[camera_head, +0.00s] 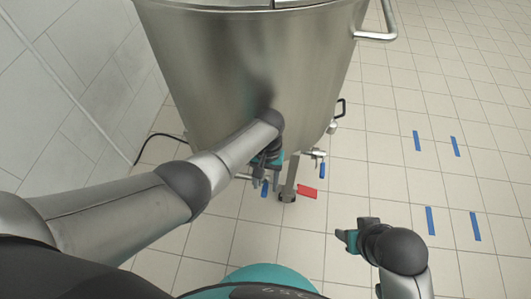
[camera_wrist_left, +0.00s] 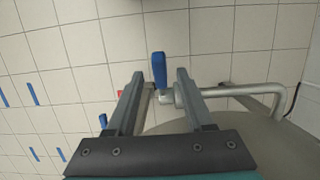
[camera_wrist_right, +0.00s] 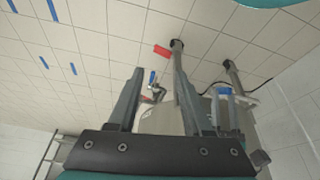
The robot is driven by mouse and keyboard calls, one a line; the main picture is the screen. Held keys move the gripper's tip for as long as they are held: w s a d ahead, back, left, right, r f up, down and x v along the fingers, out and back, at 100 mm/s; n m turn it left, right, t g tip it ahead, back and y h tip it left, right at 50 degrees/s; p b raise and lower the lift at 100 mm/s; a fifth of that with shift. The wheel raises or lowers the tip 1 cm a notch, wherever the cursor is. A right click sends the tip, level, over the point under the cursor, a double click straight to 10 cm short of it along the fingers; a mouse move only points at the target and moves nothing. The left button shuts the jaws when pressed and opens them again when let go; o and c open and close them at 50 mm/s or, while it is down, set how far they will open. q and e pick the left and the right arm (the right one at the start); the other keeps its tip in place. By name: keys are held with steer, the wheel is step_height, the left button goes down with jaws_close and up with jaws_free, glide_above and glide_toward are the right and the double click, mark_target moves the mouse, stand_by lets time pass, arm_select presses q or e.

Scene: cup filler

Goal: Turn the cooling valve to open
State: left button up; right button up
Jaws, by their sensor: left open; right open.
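A blue-handled valve sits low on the steel vessel (camera_head: 245,65). Its blue handle (camera_wrist_left: 158,70) shows in the left wrist view between the fingertips of my left gripper (camera_wrist_left: 158,80), with a gap on each side. It also shows in the head view (camera_head: 264,188), just below my left gripper (camera_head: 264,178), which is open. Whether the fingers reach around the handle in depth I cannot tell. A second blue-handled valve (camera_head: 322,170) is on the vessel's right side. No label shows which one is the cooling valve. My right gripper (camera_head: 350,234) is open and empty, away from the vessel over the floor.
A red plate or flag (camera_head: 307,191) is by the vessel's wheeled leg (camera_head: 288,190). A metal pipe (camera_wrist_left: 245,90) runs from the first valve. A tiled wall (camera_head: 60,80) stands at left. Blue tape marks (camera_head: 430,220) lie on the open tiled floor at right.

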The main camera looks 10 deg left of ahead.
arm_select(q)
steer(key=p+v, duration=0.2)
steer(key=v, duration=0.1)
steer(key=s+p+v, duration=0.1)
steer(key=p+v, duration=0.1)
steer(key=shift+r, duration=0.55)
steer(key=s+p+v, duration=0.1)
steer(key=p+v, duration=0.3)
steer(key=v, duration=0.2)
arm_select(e)
steer(key=s+d+f+g, duration=0.15)
steer(key=s+f, duration=0.25)
steer(key=f, duration=0.4)
steer(key=s+d+f, duration=0.2)
steer(key=s+f, duration=0.2)
steer(key=f, duration=0.3)
arm_select(q)
steer(key=s+p+v, duration=0.1)
steer(key=p+v, duration=0.3)
steer(key=v, duration=0.2)
glide_above(265, 186)
steer(key=shift+r+p, duration=0.35)
steer(key=shift+r, duration=0.35)
arm_select(e)
steer(key=s+d+f+h, duration=0.1)
steer(key=s+d+f, duration=0.1)
steer(key=s+d, duration=0.2)
steer(key=shift+s+d, duration=0.15)
steer(key=shift+s, duration=1.15)
steer(key=shift+g, duration=0.25)
